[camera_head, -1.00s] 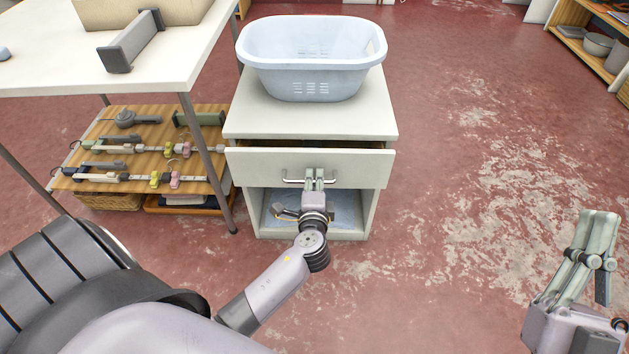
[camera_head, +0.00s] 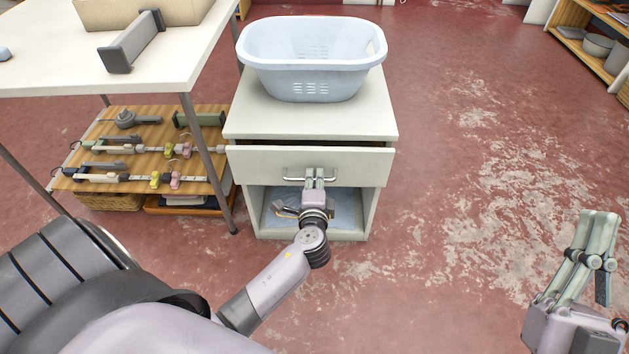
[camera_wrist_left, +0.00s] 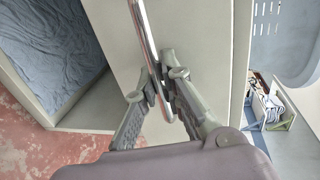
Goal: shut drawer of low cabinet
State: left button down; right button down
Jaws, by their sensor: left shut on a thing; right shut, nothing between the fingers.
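The low cabinet (camera_head: 270,118) is pale and stands on the red floor. Its drawer (camera_head: 250,167) is slightly open, with a dark gap above the front panel. My left gripper (camera_head: 314,175) is shut on the drawer handle (camera_head: 292,180), a metal bar on the drawer front. In the left wrist view the fingers (camera_wrist_left: 163,85) close around the handle (camera_wrist_left: 146,35). My right gripper (camera_head: 600,222) is shut and empty, out over the floor at the right.
A light blue laundry basket (camera_head: 312,65) stands on the cabinet. Blue cloth (camera_wrist_left: 60,45) lies in the open space below the drawer. A white table (camera_head: 50,60) with a shelf (camera_head: 110,180) below stands at the left.

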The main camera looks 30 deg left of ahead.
aim_at(315, 169)
pick_arm(q)
jog(key=x, duration=0.3)
jog(key=shift+r, duration=0.25)
jog(key=shift+w+a, duration=0.2)
jog(key=shift+w, duration=0.1)
jog(key=shift+r, duration=0.15)
jog(key=c, duration=2)
grip_release()
pick_arm(e)
jog(key=shift+s+r, duration=0.15)
jog(key=shift+r, duration=0.05)
pick_arm(q)
jog(key=v, duration=1.2)
